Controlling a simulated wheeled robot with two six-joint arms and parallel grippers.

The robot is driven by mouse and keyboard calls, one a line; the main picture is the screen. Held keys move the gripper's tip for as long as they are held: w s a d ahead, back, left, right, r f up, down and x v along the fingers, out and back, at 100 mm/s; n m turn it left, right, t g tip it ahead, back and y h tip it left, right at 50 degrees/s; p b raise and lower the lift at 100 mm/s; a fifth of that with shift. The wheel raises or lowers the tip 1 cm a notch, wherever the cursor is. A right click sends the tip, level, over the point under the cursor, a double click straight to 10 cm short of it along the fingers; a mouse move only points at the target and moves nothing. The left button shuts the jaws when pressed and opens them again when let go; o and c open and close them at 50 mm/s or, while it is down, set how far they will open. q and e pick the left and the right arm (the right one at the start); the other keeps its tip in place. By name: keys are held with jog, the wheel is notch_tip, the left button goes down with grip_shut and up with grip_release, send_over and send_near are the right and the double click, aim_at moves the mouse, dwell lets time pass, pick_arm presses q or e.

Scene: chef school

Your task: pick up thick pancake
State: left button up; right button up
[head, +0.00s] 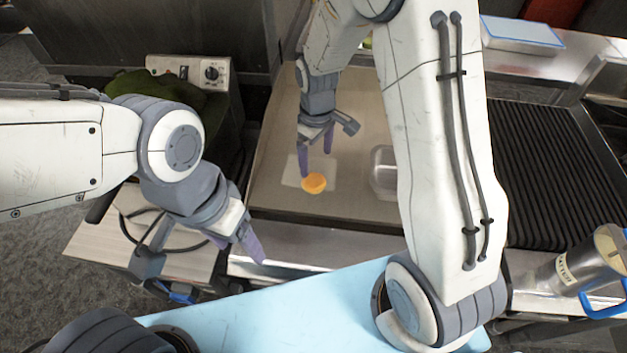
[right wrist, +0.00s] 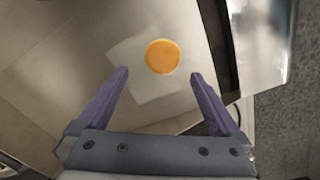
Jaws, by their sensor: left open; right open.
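The thick pancake (head: 314,184) is a small round orange disc lying on a pale square (head: 291,172) on the flat cooking surface (head: 270,196). In the right wrist view the pancake (right wrist: 162,56) lies beyond the fingertips, roughly midway between them. My right gripper (head: 317,166) points down just above and behind the pancake in the head view; in the right wrist view the same gripper (right wrist: 158,75) is open and empty. My left gripper (head: 252,250) is open and empty at the front left edge of the cooking surface, away from the pancake.
A metal container (head: 383,172) stands right of the pancake, partly hidden by my right arm. A black ribbed grill (head: 555,160) lies further right. A metal pitcher (head: 575,272) with a blue handle is at the right front. A control box with a knob (head: 212,73) stands back left.

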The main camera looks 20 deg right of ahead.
aim_at(313, 180)
notch_tip(313, 180, down, 3)
jog(key=shift+a+f, duration=0.1)
jog(key=shift+a+f+p, duration=0.1)
jog(key=shift+f+p, duration=0.4)
jog(key=shift+f, duration=0.1)
notch_tip(313, 180, down, 4)
jog(key=shift+a+f+p, duration=0.1)
jog(key=shift+a+p, duration=0.05)
jog(key=shift+p, duration=0.4)
jog(key=c, duration=1.3)
jog(key=shift+o, duration=0.2)
